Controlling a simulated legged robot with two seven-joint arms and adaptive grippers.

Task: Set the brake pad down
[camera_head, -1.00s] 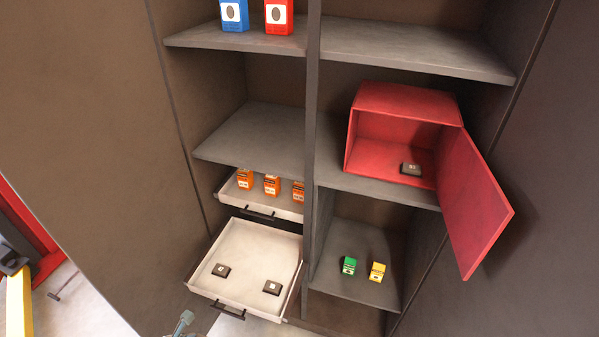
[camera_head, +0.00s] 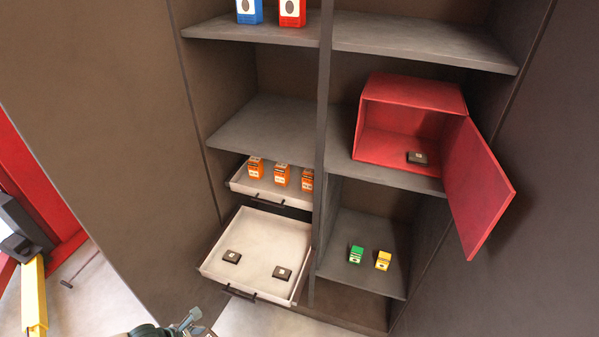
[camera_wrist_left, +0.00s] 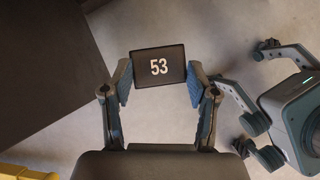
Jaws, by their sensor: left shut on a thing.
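My left gripper (camera_wrist_left: 158,85) is shut on a dark rectangular brake pad (camera_wrist_left: 159,67) marked 53, held between both fingertips with its numbered face to the camera. In the head view, only part of the left gripper (camera_head: 192,318) shows at the bottom edge, left of and below the drawers; the pad is hard to make out there. Similar dark pads lie in the open lower drawer, one at its left (camera_head: 232,257) and one at its right (camera_head: 282,272). Another dark pad (camera_head: 417,158) lies inside the open red box (camera_head: 410,92).
The lower drawer (camera_head: 262,228) is pulled out with bare floor between its pads. An upper drawer (camera_head: 240,185) holds orange boxes. A green box (camera_head: 356,254) and a yellow box (camera_head: 383,261) stand on the lower right shelf. The red door (camera_head: 478,188) sticks out. The middle left shelf (camera_head: 262,130) is empty.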

